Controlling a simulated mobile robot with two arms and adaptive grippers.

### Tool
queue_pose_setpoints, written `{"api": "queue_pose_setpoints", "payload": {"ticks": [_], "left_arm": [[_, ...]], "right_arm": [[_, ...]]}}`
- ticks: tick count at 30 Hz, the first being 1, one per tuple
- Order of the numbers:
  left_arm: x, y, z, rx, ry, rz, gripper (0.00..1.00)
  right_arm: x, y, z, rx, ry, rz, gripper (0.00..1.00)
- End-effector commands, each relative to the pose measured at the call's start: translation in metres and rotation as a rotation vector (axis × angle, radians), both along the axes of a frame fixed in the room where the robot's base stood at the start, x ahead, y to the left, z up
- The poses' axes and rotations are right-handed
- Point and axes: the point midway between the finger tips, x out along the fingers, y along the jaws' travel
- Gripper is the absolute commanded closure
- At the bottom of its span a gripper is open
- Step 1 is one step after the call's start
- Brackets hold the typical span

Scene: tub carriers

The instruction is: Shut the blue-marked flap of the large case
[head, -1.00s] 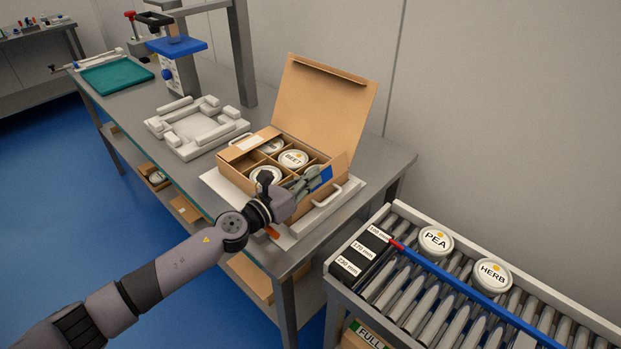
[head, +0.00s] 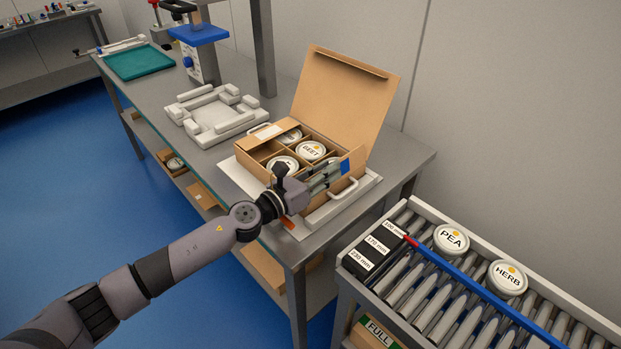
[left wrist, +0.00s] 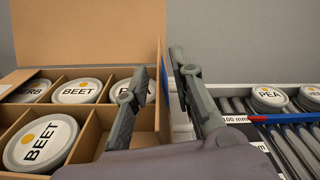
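The large case (head: 268,170) is an open cardboard box on the bench, with its big lid (head: 345,95) raised at the back. Lidded tubs sit in its compartments, including a BEET tub (head: 312,151). The blue-marked flap (head: 354,161) stands up at the case's right end. My left gripper (head: 332,174) is at this flap and partly covers its blue mark. In the left wrist view its fingers (left wrist: 159,64) are apart, one over the case and one outside its right wall; the flap's blue edge shows between them. I cannot tell whether they touch it. My right gripper is not in view.
The case rests on a pale handled tray (head: 337,203) near the bench's right end. A white fixture (head: 218,118) stands to its left. A roller conveyor (head: 430,290) with PEA (head: 451,239) and HERB (head: 507,278) tubs lies to the right.

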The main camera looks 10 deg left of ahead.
Motion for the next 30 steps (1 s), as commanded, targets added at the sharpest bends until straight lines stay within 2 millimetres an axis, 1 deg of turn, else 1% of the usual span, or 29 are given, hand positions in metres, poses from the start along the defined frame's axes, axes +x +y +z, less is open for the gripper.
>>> {"api": "queue_pose_setpoints", "payload": {"ticks": [5, 9, 15, 21, 30], "left_arm": [[-0.026, 0.020, -0.002, 0.002, 0.004, 0.001, 0.78], [-0.051, 0.037, -0.002, 0.001, 0.005, 0.001, 0.78], [-0.076, 0.055, -0.002, -0.001, 0.004, 0.002, 0.78], [-0.089, 0.065, -0.001, 0.000, 0.002, 0.002, 0.78], [-0.092, 0.067, 0.000, 0.002, 0.000, 0.001, 0.78]], "right_arm": [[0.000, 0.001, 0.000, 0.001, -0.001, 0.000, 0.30], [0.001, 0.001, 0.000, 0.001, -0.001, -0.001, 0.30], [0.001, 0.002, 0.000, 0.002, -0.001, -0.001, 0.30], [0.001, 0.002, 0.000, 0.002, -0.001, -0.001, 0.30], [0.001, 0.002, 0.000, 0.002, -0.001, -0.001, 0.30]]}}
